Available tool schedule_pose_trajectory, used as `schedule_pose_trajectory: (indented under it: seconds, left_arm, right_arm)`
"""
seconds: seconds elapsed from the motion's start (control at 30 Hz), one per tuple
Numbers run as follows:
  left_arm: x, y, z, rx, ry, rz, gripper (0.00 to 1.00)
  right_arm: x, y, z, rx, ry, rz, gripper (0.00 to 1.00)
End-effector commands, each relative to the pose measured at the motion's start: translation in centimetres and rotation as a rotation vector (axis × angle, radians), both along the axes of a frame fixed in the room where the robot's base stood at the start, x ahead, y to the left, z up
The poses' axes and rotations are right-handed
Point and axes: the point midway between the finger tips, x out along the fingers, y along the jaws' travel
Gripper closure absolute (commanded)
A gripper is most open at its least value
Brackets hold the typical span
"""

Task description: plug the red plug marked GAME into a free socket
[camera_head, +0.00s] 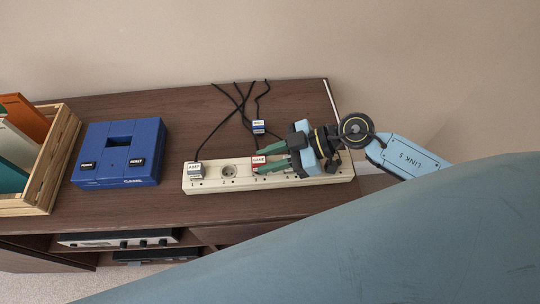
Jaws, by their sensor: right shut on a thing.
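The small red plug marked GAME (258,162) is at the power strip's middle, between the fingertips of my right gripper (261,160). The gripper comes in from the right and is shut on the plug. I cannot tell whether the plug is seated or just above the strip. The cream power strip (206,185) lies along the cabinet top. A round socket (228,170) left of the red plug is empty. A white labelled plug (195,171) stands at the strip's left end. My gripper hides the right-hand sockets. My left gripper is out of view.
A plug with a blue and yellow label (258,127) lies behind the strip among black cables (240,100). A blue game console (120,153) and a wooden crate (62,150) stand left on the dark cabinet top (190,105). My blue body part covers the lower right.

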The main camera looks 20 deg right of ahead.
Motion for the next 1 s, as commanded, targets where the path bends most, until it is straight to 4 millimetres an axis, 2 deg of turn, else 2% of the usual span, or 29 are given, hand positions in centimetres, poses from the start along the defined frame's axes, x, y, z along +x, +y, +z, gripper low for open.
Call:
schedule_pose_trajectory:
  seconds: [0.03,0.4,0.43,0.6,1.0]
  left_arm:
    - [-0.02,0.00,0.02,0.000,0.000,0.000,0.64]
    - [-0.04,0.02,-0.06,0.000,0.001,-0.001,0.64]
    - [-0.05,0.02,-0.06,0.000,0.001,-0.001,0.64]
    - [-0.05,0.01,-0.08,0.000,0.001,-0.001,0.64]
    - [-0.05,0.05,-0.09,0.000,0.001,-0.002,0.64]
  right_arm:
    - [-0.44,0.12,-0.98,-0.004,0.015,0.001,0.96]
    - [-0.55,0.20,-1.28,-0.004,0.015,0.002,0.96]
    - [-0.55,0.20,-1.28,-0.004,0.015,0.002,0.72]
    - [-0.55,0.22,-1.29,-0.003,0.014,0.002,0.50]
    - [-0.54,0.25,-1.30,-0.002,0.014,0.002,0.48]
